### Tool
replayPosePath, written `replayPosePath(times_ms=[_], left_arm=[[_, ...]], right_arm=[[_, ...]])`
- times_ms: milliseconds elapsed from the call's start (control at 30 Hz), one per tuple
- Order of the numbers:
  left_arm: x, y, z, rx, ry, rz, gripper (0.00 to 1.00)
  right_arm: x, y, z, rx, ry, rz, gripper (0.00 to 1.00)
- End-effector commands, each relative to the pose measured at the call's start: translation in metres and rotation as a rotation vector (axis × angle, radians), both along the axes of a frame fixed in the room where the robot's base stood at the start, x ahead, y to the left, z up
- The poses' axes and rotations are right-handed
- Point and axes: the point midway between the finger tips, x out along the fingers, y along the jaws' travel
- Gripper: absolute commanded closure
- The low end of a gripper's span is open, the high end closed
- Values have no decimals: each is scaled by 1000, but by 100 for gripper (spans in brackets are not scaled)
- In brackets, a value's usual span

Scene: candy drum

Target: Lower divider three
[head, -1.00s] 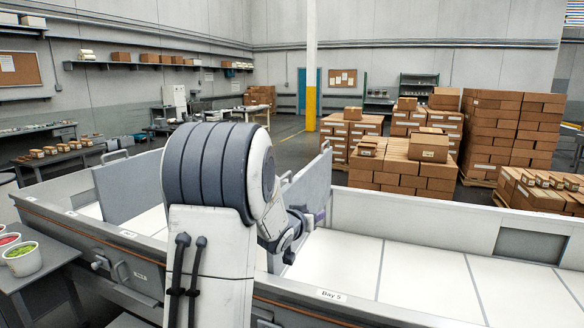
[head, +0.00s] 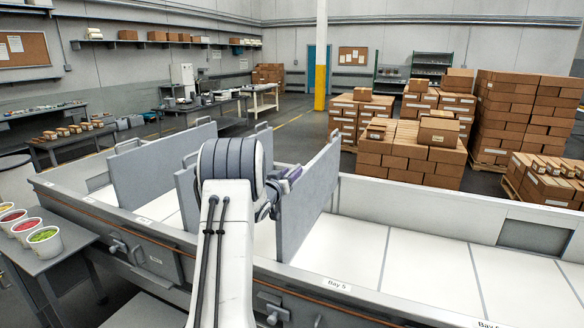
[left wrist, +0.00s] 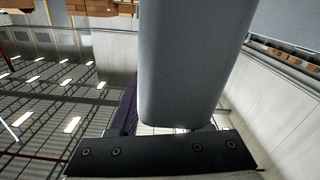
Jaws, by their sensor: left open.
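In the head view, grey upright divider panels with top handles cross a long white-floored trough. The left one (head: 155,170) stands raised. The middle one (head: 187,200) is partly hidden by my left arm. The right one (head: 313,195), left of the Bay 5 label (head: 338,285), also stands raised. My right gripper is out of view.
A side table (head: 60,262) with several tubs of coloured candy stands at the left. The trough's front wall (head: 165,262) carries latches. Stacked cartons (head: 410,150) stand beyond the trough. The bays right of the right panel are clear.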

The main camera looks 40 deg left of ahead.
Motion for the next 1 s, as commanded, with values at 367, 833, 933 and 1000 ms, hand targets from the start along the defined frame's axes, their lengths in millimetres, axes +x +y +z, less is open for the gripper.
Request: replayPosePath(times_ms=[367, 833, 933, 1000], left_arm=[[10, 3, 0, 0, 0, 0, 53], [10, 3, 0, 0, 0, 1, 100], [10, 3, 0, 0, 0, 1, 100], [10, 3, 0, 0, 0, 1, 100]], right_arm=[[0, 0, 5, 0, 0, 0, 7], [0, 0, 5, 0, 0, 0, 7], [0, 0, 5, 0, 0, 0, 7], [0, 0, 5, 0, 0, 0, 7]])
